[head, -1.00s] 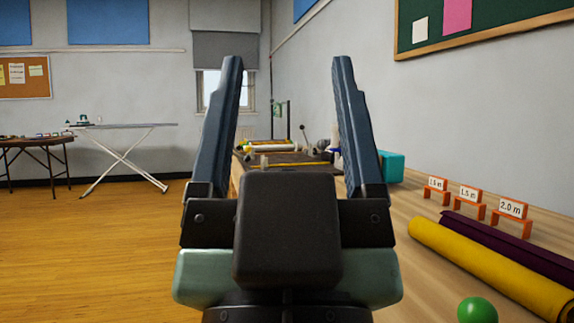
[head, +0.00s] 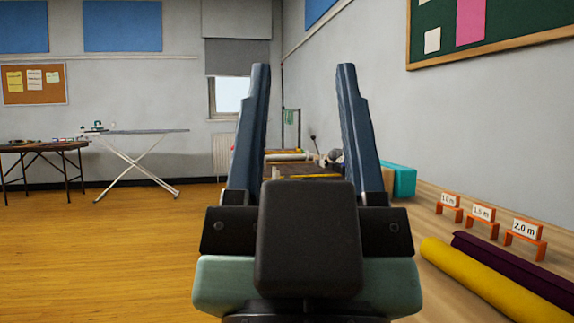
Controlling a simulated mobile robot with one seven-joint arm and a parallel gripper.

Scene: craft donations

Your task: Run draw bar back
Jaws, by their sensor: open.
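My gripper (head: 305,75) fills the middle of the head view. Its two blue-grey fingers stand apart with nothing between them. Beyond the fingers, the far part of the long bench carries a dark surface with a yellow strip (head: 309,177) across it. I cannot tell whether this strip is the draw bar. My gripper hides much of that end of the bench.
A yellow fabric roll (head: 490,282) and a dark purple roll (head: 520,262) lie on the bench at right. Orange stands with length labels (head: 482,214) are behind them. A teal box (head: 402,181) stands farther along.

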